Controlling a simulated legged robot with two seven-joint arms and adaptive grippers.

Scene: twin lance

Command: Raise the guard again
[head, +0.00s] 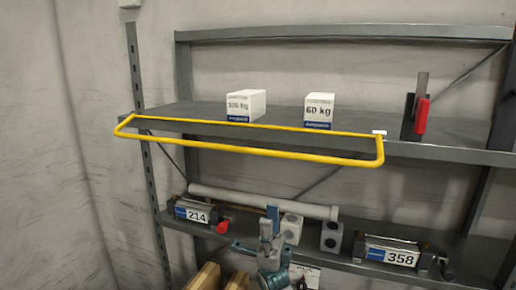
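The guard is a yellow bar frame (250,151) along the front edge of the upper shelf. Its long front bar sits slightly below the shelf edge in the picture, with short bent ends at left and right. My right gripper (268,222) is low in the middle of the head view, below the guard and apart from it, in front of the lower shelf. Its blue and grey fingers point up. I cannot tell how far apart they are, and I see nothing held. My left gripper is not in view.
Two white boxes, one marked 60 kg (319,110), the other (246,105), stand on the upper shelf (180,113). A red-handled clamp-like tool (421,118) stands at its right. The lower shelf holds a white tube (250,199), pale and grey blocks (332,236), and devices labelled 214 (197,215) and 358 (398,256).

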